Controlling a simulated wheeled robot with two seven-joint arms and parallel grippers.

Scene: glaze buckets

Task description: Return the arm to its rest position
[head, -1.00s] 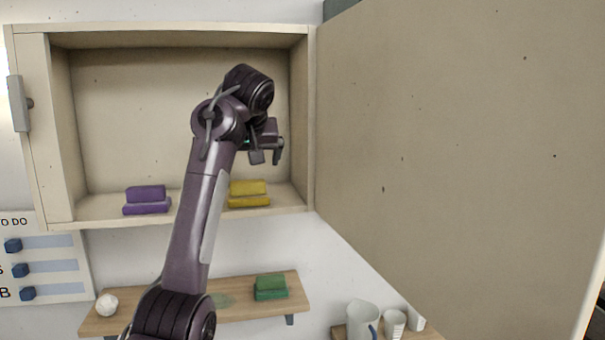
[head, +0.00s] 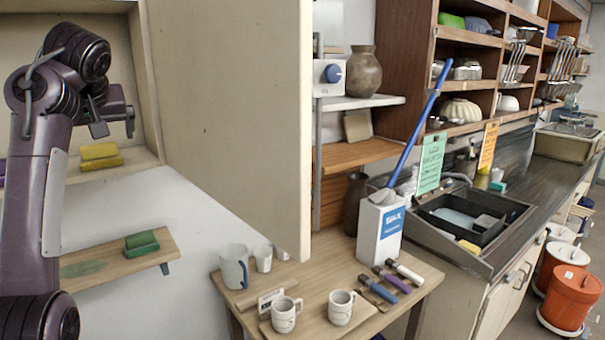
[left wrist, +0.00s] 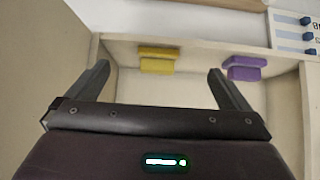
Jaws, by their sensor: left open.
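My left gripper (head: 115,112) is raised at the left of the head view, in front of the open wall cabinet (head: 152,80). It is open, with nothing between its fingers. In the left wrist view its two fingers (left wrist: 160,85) stand wide apart. Beyond them lie a yellow block stack (left wrist: 157,60) and a purple block stack (left wrist: 244,68) on the cabinet floor, apart from the fingers. The yellow stack also shows in the head view (head: 100,157), below the gripper. My right gripper is in neither view.
The open cabinet door (head: 235,110) stands close to the right of my left arm. A shelf below (head: 105,268) holds a green block stack (head: 141,244). A small table (head: 410,295) holds mugs, a white box (head: 380,230) and brushes. A sink counter and orange buckets (head: 567,297) are at right.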

